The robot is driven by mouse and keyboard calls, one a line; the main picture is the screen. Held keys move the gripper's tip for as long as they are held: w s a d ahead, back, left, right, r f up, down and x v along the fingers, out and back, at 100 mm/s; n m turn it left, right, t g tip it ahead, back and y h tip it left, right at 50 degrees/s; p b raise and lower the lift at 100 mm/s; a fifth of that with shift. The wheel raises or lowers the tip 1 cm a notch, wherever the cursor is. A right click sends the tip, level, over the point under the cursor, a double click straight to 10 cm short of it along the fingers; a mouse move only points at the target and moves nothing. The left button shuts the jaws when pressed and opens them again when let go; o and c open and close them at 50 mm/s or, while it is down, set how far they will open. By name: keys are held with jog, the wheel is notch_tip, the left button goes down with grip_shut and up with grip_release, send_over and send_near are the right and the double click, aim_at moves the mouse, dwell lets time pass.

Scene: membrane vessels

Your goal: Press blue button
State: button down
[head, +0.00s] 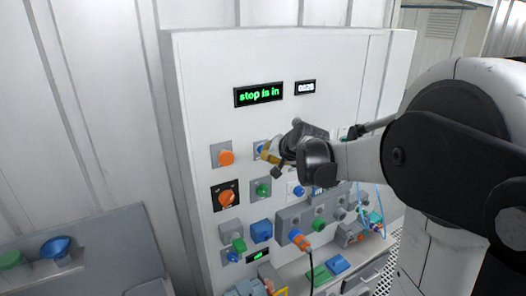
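Several blue parts show on the white panel in the head view. A round blue button (261,148) on a grey square plate sits in the upper row, partly hidden by my gripper. Another blue round part (298,190) on a white plate is lower right, just below my gripper. My gripper (275,156) is at the panel, right beside the upper blue button. A yellowish piece shows at its tip; I cannot tell whether it is held. I cannot tell whether the gripper touches the button or how its fingers stand.
An orange knob (226,157) is left of the blue button, and an orange rotary switch (227,197) is below it. A green knob (263,189) is beneath my gripper. A display (259,94) reads "stop is in". A grey socket block (310,216) holds an orange plug.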

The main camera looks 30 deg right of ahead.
jog(key=shift+w, duration=0.1)
jog(key=shift+w, duration=0.35)
jog(key=shift+w+b, duration=0.3)
jog(key=shift+w, duration=0.1)
dwell(0.7)
jog(key=shift+s, duration=0.85)
jog(key=s, duration=0.5)
jog(key=shift+d, duration=0.1)
dwell(0.8)
